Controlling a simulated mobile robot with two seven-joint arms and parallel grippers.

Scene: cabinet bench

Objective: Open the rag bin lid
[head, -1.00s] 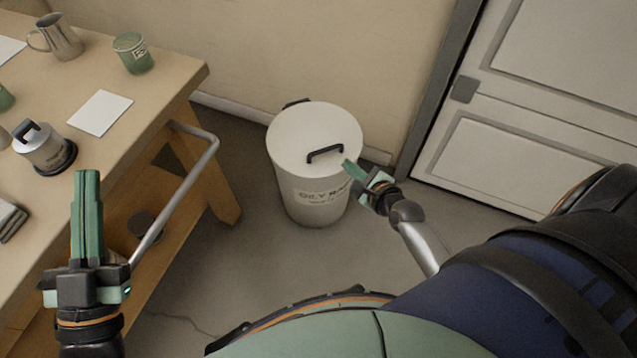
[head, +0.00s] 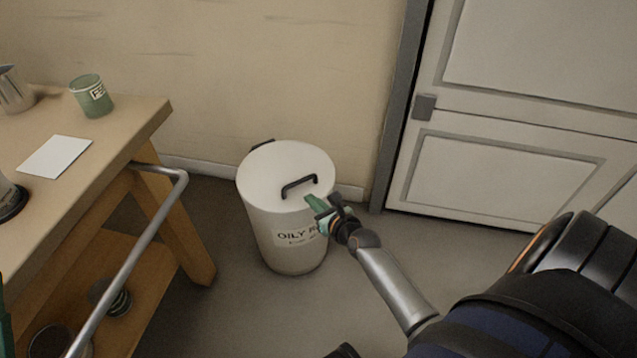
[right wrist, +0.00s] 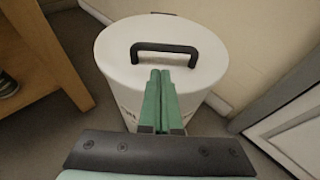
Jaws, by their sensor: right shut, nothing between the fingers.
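The rag bin (head: 275,232) is a white round can with an "OILY RA..." label, standing on the floor between the bench and the door. Its lid (head: 270,175) is closed and carries a black bar handle (head: 300,186). My right gripper (head: 309,201) is at the lid's front right edge, just short of the handle. In the right wrist view its green fingers (right wrist: 160,78) are shut with nothing between them, pointing at the handle (right wrist: 164,50) over the lid (right wrist: 205,60). Whether the tips touch the handle is unclear. Only a green sliver of my left gripper shows at the left edge.
A wooden bench (head: 120,125) with a metal rail (head: 150,228) stands to the left, holding a green cup (head: 92,97) and a white card (head: 56,157). A grey-framed door (head: 490,165) is at the right. The floor before the bin is clear.

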